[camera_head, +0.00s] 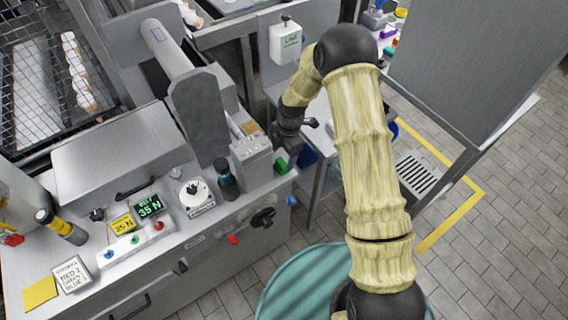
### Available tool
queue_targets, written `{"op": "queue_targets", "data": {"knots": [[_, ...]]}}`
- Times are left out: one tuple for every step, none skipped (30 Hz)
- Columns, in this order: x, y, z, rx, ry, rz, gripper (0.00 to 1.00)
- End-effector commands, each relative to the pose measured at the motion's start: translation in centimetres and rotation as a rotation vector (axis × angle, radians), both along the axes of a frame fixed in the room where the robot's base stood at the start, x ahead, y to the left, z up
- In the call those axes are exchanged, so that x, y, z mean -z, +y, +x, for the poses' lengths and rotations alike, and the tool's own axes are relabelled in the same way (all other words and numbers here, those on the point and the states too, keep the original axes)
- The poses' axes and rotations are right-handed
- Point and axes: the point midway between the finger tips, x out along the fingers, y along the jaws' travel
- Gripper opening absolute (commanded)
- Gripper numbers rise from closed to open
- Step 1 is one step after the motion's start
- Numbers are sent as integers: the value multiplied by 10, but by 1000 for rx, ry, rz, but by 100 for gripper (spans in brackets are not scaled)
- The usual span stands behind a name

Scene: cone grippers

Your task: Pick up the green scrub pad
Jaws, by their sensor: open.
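A small green block that looks like the scrub pad (281,165) lies near the right end of the steel counter, beside a grey box-shaped unit. My gripper (291,146) hangs just above and slightly right of it, at the counter's edge. The gripper is open, and nothing shows between its fingers, which are small and dark here. I cannot tell whether it touches the pad.
The grey box-shaped unit (252,162) and a dark bottle (225,178) stand left of the pad. A white dispenser (286,42) hangs behind. A teal round bin (290,283) stands in front, partly behind my arm. Tiled floor (490,235) is open at right.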

Motion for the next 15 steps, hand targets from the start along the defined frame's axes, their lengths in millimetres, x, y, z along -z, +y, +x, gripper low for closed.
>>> {"op": "queue_targets", "data": {"knots": [[4, 2, -2, -5, 3, -1, 71], [8, 3, -2, -7, 3, -1, 71], [13, 4, -3, -10, 4, -1, 71], [17, 5, -3, -10, 4, -2, 71], [20, 5, -3, -12, 3, -2, 71], [27, 7, -3, -12, 2, 0, 71], [31, 7, -4, -12, 3, 0, 71], [34, 7, -4, -12, 3, 0, 71], [37, 7, -4, -11, 2, 0, 71], [40, 7, -4, -9, 1, 0, 71], [41, 6, -3, -7, 0, 0, 71], [42, 5, -3, -5, 0, 0, 71], [42, 4, -2, -3, 0, 0, 71], [43, 3, -2, -2, -1, 1, 71], [43, 2, -2, 0, -1, 1, 71]]}}
